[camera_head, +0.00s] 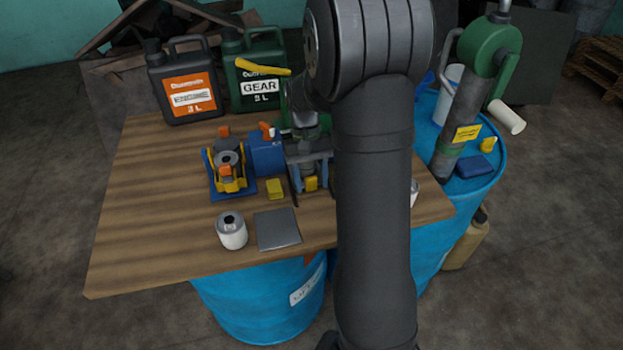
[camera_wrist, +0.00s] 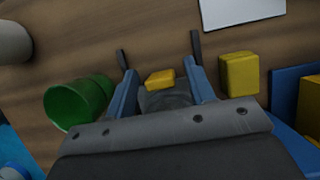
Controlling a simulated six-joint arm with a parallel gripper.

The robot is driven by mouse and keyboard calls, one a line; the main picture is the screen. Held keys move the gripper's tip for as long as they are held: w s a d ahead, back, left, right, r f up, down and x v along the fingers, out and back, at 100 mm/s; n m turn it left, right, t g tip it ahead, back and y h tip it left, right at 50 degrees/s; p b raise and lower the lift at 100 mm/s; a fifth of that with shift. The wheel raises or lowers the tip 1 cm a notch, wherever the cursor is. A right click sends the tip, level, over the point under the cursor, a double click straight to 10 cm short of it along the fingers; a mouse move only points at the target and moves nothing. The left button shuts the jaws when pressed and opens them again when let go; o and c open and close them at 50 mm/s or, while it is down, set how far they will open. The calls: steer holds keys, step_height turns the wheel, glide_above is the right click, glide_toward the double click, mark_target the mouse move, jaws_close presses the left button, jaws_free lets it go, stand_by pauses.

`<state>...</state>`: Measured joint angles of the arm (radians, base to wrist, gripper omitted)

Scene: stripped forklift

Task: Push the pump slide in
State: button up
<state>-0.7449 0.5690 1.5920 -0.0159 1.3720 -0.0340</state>
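My gripper (camera_head: 310,187) points down over the middle of the wooden table. In the wrist view my gripper (camera_wrist: 160,60) has its two blue fingers well apart. A small yellow block (camera_wrist: 160,78) and a grey round part (camera_wrist: 165,101) show between the fingers; I cannot tell whether they touch. The yellow block also shows in the head view (camera_head: 311,184). A yellow device with a grey cylinder and orange tips (camera_head: 228,172) stands on a blue base left of my gripper. A green pump-like device (camera_head: 487,45) stands upright on the blue drum at right. I cannot tell which part is the slide.
A yellow block (camera_head: 275,189) lies left of my gripper. A metal plate (camera_head: 278,229) and white roll (camera_head: 232,232) lie in front. A blue container (camera_head: 266,152) and two jugs (camera_head: 185,85) stand behind. A green cylinder (camera_wrist: 78,103) is beside the left finger. The table's left side is clear.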

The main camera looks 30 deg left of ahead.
steer(key=v, duration=1.7)
steer(key=shift+r, duration=0.2)
steer(key=s+d+r+t+y, duration=0.2)
steer(key=s+d+t+y, duration=0.1)
steer(key=s+d, duration=0.2)
step_height(320, 180, down, 17)
steer(key=shift+w+a+f, duration=0.1)
steer(key=shift+w+a, duration=0.05)
steer(key=shift+a, duration=0.05)
stand_by(0.3)
jaws_close()
